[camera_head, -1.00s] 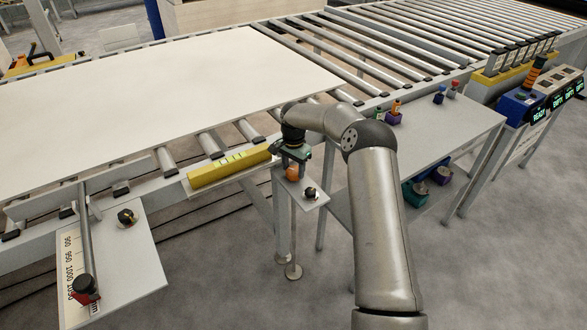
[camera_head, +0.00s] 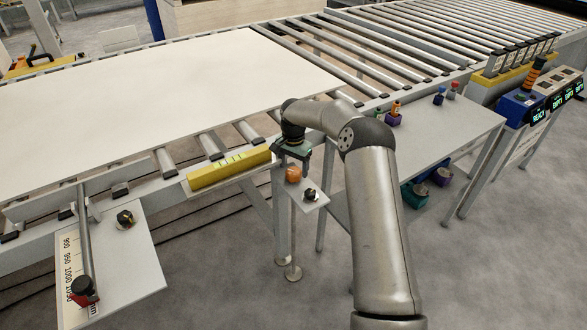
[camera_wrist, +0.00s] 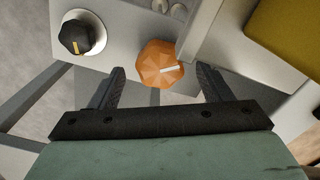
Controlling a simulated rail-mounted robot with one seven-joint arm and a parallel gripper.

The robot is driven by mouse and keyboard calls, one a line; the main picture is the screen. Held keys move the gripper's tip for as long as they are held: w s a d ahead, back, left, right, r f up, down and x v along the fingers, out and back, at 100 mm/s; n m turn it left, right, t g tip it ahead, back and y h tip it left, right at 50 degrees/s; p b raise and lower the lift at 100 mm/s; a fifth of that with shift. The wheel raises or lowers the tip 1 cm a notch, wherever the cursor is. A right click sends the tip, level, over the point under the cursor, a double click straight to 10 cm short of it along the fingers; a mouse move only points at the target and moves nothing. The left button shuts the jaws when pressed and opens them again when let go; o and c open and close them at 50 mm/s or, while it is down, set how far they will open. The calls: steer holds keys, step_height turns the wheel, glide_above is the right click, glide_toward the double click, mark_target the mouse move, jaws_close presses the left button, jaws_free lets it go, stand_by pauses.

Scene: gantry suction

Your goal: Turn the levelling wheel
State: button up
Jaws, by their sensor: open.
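The levelling wheel is an orange faceted knob (camera_head: 293,175) on a small grey plate beside the conveyor frame. In the wrist view the orange wheel (camera_wrist: 158,66) shows a white mark pointing to the right. My gripper (camera_head: 292,157) is just above the wheel in the head view. In the wrist view my gripper (camera_wrist: 160,72) is open, with one finger to the left of the wheel and one to the right. A gap shows on each side, and neither finger visibly touches the wheel. Whether the fingertips are level with it is hard to tell.
A black knob with a yellow mark (camera_wrist: 76,38) sits on the same plate, left of the wheel in the wrist view. A yellow spirit level (camera_head: 230,168) lies on the conveyor edge close by. A grey side table (camera_head: 440,130) stands to the right.

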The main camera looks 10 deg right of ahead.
mark_target(294, 171)
step_height(294, 171, up, 16)
stand_by(0.3)
steer(key=shift+r, duration=0.1)
